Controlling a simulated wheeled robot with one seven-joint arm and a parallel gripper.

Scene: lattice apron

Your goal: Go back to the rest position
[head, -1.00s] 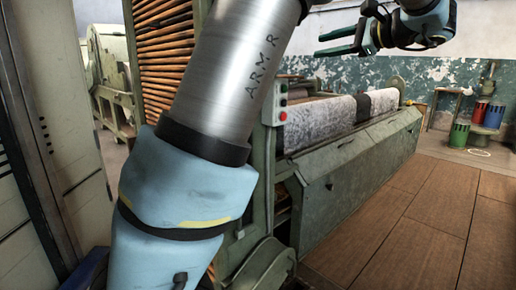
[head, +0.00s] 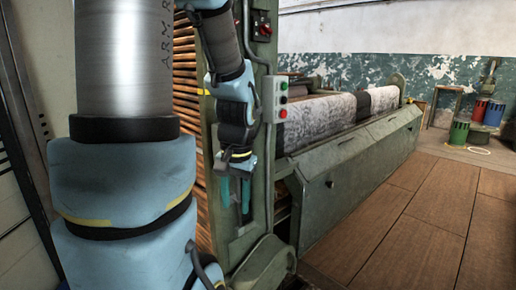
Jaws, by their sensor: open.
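My gripper (head: 234,196) hangs at the end of my arm, left of the middle in the head view. Its two teal fingers point down and stand apart, with nothing between them. It shows in front of the green machine frame (head: 257,165), below and left of the button box. I cannot tell how far it is from the frame.
A long green machine (head: 350,180) with a grey-white speckled roll (head: 320,122) runs away to the right. A button box (head: 282,100) is on its post. Blue, red and green bins (head: 459,132) stand at the far right. The brown floor (head: 400,235) at right is clear.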

